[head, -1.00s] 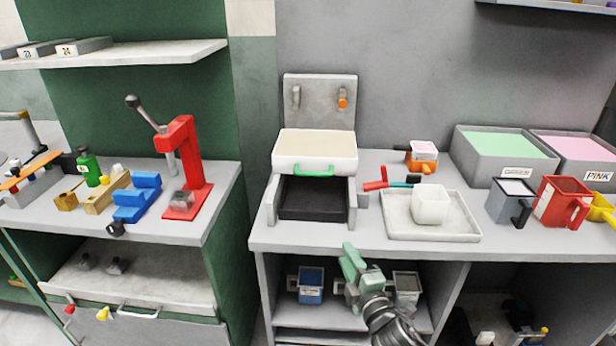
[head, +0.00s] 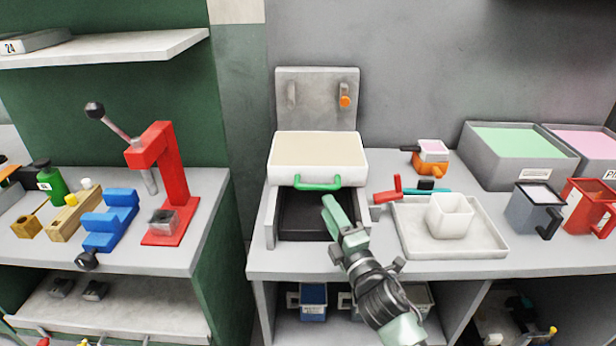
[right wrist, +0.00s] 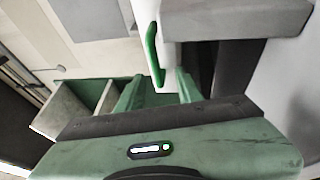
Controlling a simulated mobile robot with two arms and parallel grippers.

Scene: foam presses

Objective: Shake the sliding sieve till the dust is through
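The sliding sieve is a white box (head: 277,166) with a beige mesh (head: 318,149) and a green handle (head: 317,184) on its front. It sits above a dark tray (head: 300,222) between grey rails. My right gripper (head: 334,210) is just below and in front of the handle's right part. In the right wrist view its two green fingers (right wrist: 158,88) stand apart, with the handle (right wrist: 153,52) just ahead of the gap. I cannot tell whether they touch it. No dust is distinguishable on the mesh. My left gripper is not in view.
A shallow tray (head: 415,243) with a white cup (head: 449,214) stands right of the sieve. Farther right are a grey jug (head: 533,207) and a green-filled bin (head: 480,168). A red press (head: 170,185) stands on the left bench. Backplate (head: 303,88) rises behind the sieve.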

